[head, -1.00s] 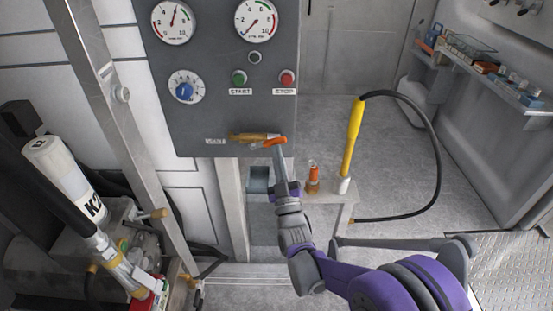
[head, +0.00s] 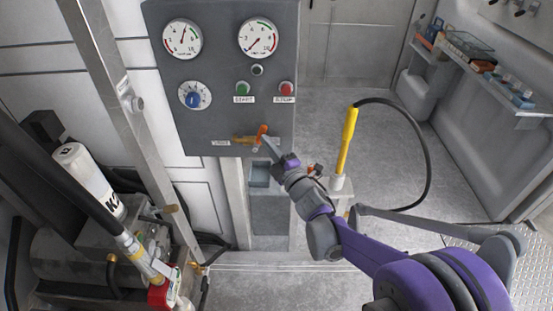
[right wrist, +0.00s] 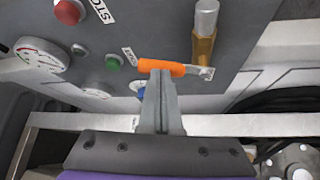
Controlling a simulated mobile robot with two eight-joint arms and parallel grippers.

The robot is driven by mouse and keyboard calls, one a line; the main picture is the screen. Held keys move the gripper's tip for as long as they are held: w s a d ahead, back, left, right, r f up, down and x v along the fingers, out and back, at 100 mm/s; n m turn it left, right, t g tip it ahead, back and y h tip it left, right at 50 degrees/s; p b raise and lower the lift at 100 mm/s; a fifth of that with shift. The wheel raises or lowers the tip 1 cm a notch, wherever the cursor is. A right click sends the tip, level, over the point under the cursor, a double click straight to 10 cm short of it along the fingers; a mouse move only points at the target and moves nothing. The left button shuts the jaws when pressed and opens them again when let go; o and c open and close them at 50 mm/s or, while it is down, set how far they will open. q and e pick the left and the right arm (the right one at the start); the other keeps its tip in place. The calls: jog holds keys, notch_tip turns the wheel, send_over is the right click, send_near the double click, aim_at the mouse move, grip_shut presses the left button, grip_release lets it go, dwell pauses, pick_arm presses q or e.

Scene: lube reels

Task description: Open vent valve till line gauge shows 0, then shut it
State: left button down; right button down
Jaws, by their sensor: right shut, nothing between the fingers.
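The vent valve (head: 243,140) is a brass fitting low on the grey panel, with an orange lever (head: 262,131) at its right end. The lever points upward in the head view. In the right wrist view the orange lever (right wrist: 160,67) lies across my fingertips, and the brass body (right wrist: 204,42) is to the right. My right gripper (head: 267,143) is shut and empty, its tips against or very near the lever; contact is unclear. Two gauges top the panel: the left needle (head: 182,38) points nearly up, the right needle (head: 258,38) points lower left. Their labels are unreadable. My left gripper is out of view.
The panel also carries a blue knob (head: 194,97), a green START button (head: 243,88) and a red STOP button (head: 286,88). A yellow-handled hose tool (head: 347,140) stands right of my right arm. A metal post (head: 110,75) and a white cartridge (head: 88,178) are left. Open floor lies behind.

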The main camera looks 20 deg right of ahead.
jog(key=shift+w+a+r+n+g+p, duration=0.2)
jog(key=shift+a+r+n+g+p, duration=0.25)
jog(key=shift+a+n+g+p, duration=0.4)
jog(key=shift+a, duration=0.1)
